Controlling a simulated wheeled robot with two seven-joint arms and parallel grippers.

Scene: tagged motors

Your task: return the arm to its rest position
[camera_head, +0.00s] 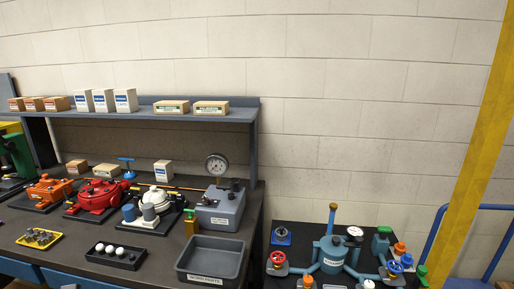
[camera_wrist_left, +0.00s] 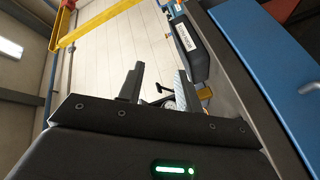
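My left gripper (camera_wrist_left: 157,86) shows in the left wrist view with its two dark fingers apart and a gap between them. I see nothing held between the fingers. The bench's blue drawer front (camera_wrist_left: 262,65) is on the right of that view, beside the gripper. Neither arm nor gripper shows in the head view. My right gripper is in no view. On the bench, an orange motor (camera_head: 50,190), a red motor (camera_head: 97,194) and a white motor (camera_head: 156,200) stand on dark bases.
A grey bin (camera_head: 212,259) sits at the bench's front right, with a grey gauge unit (camera_head: 220,208) behind. A small black tray (camera_head: 116,256) and a yellow tray (camera_head: 39,238) lie left. A shelf (camera_head: 150,112) holds several boxes. A valve assembly (camera_head: 331,253) and yellow post (camera_head: 480,140) stand right.

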